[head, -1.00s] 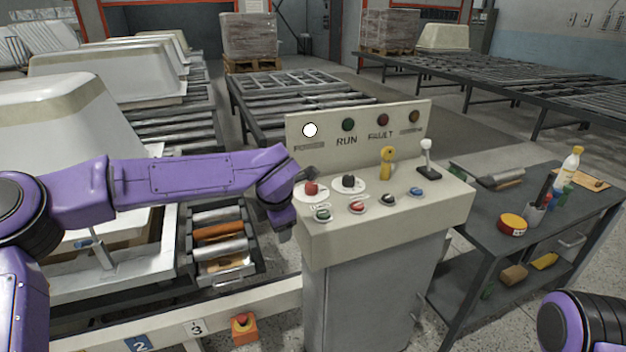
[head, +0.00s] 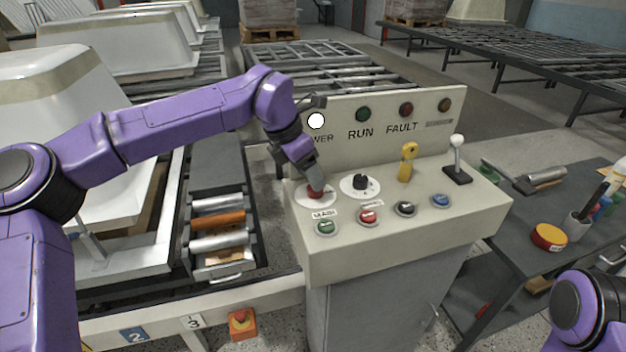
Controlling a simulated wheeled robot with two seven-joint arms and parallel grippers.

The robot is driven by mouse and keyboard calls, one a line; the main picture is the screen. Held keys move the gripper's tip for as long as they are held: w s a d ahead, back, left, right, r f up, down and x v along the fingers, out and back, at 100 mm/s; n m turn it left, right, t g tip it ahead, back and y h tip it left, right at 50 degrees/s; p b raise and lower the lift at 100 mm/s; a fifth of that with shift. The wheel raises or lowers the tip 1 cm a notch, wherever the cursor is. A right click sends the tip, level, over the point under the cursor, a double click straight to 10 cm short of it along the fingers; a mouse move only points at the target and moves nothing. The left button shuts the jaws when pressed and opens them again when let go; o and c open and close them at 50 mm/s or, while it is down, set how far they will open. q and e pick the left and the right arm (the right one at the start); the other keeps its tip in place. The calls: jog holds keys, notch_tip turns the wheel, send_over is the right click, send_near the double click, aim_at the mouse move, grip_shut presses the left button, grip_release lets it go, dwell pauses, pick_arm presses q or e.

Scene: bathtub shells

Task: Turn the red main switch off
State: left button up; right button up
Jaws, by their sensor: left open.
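The red main switch (head: 316,193) sits on a round white plate at the left of the control console's sloped top (head: 290,222). A label reading MAIN is just below it. My left gripper (head: 316,186) points down from above, its fingertips at the red switch and partly covering it. The jaws are open; whether they touch the knob I cannot tell. The white POWER lamp (head: 316,121) on the back panel is lit. My right arm (head: 585,310) shows only in part at the lower right, and its gripper is out of view.
A black selector (head: 360,182) is just right of the red switch. Green, red, black and blue buttons line the front. A yellow key-like handle (head: 407,162) and a joystick (head: 456,160) stand farther right. An orange-based red stop button (head: 241,322) is low in front.

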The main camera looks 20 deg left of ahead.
pick_arm(q)
jog(key=x, duration=0.3)
jog(key=shift+w+d+f, duration=0.1)
jog(key=shift+w, duration=0.1)
jog(key=shift+f, duration=0.35)
jog(key=c, duration=1)
jog(key=shift+c, duration=0.2)
